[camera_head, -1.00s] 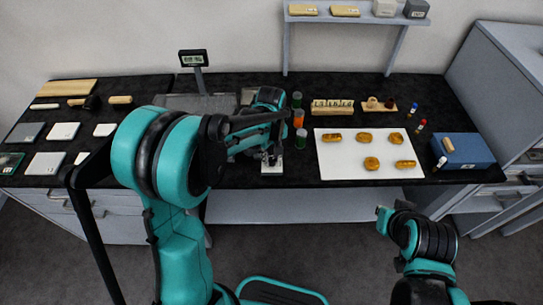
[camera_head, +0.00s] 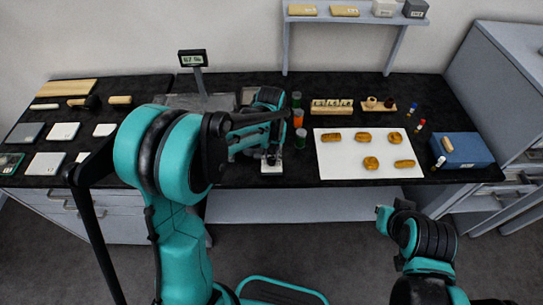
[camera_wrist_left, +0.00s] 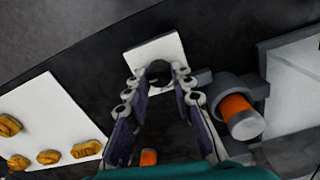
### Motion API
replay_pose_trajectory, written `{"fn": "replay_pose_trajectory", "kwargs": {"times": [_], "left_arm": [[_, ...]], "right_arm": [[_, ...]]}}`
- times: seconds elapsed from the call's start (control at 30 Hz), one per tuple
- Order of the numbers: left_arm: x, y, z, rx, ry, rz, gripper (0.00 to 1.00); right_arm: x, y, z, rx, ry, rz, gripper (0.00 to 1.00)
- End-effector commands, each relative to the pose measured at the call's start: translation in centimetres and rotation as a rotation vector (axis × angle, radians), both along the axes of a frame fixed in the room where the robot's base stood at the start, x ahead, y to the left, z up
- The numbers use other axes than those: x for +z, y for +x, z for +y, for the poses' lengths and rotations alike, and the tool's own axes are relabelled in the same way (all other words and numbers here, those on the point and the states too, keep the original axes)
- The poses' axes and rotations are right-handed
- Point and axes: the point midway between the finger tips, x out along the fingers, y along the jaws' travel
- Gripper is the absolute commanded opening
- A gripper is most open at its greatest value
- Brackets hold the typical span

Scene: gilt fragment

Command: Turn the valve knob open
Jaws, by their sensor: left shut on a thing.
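A small white plate (camera_wrist_left: 155,50) lies at the front of the black worktop, and its front edge shows in the head view (camera_head: 271,169). A dark round knob (camera_wrist_left: 159,70) stands at this plate. My left gripper (camera_wrist_left: 161,78) points down at it, with its fingertips on either side of the knob and closed on it. In the head view, my left gripper (camera_head: 270,157) and wrist hide most of the knob. A small display (camera_head: 193,58) on a post stands behind and appears to read 67 %.
Jars with green, orange and dark parts (camera_head: 298,118) stand close to the right of my left gripper. White and grey tiles (camera_head: 62,131) lie at the left.

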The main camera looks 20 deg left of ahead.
Motion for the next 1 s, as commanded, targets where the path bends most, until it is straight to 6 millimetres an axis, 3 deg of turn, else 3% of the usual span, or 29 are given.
{"fn": "replay_pose_trajectory", "kwargs": {"times": [0.43,0.47,0.53,0.87,1.0], "left_arm": [[0.0,0.0,0.0,-0.011,0.000,0.000,0.00],[0.0,0.0,0.0,-0.011,0.000,0.000,0.26],[0.0,0.0,0.0,-0.011,0.000,0.000,0.44],[0.1,0.0,0.0,-0.010,0.000,0.000,0.44],[1.6,0.0,0.0,-0.010,0.000,0.000,0.44]], "right_arm": [[0.0,0.0,0.0,0.000,0.000,0.000,0.00],[0.0,0.0,0.0,0.000,0.000,0.000,0.00],[0.0,0.0,0.0,0.000,0.000,0.000,0.00],[0.0,0.0,0.0,0.000,0.000,0.000,0.00],[0.0,0.0,0.0,0.000,0.000,0.000,0.00]]}}
